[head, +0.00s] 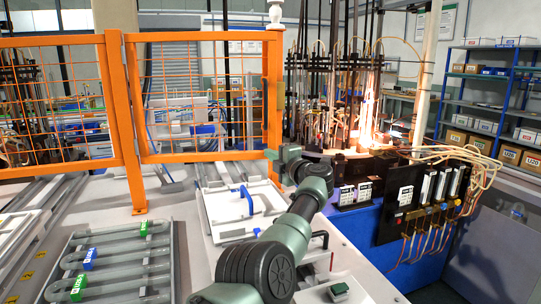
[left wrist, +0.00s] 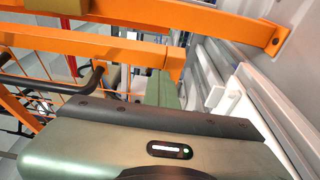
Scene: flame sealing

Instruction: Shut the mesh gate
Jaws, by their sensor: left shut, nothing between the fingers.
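The mesh gate (head: 205,100) is an orange-framed panel with wire mesh, standing upright beside an orange post (head: 122,120). Its right-hand edge is near the burner machine; I cannot tell whether it is latched. My left gripper (head: 272,154) is shut and empty at the gate's lower right corner. In the left wrist view, my gripper's green fingers (left wrist: 163,90) reach the end of an orange frame bar (left wrist: 100,47); contact is not clear. A dark bent handle (left wrist: 88,82) shows left of the fingers. My right gripper is out of view.
A fixed orange mesh fence (head: 60,105) stands left of the post. A white tray with a blue handle (head: 247,200) lies below the gate. A rack of grey tubes (head: 115,265) is at front left. The glowing burner machine (head: 350,130) stands right of my arm.

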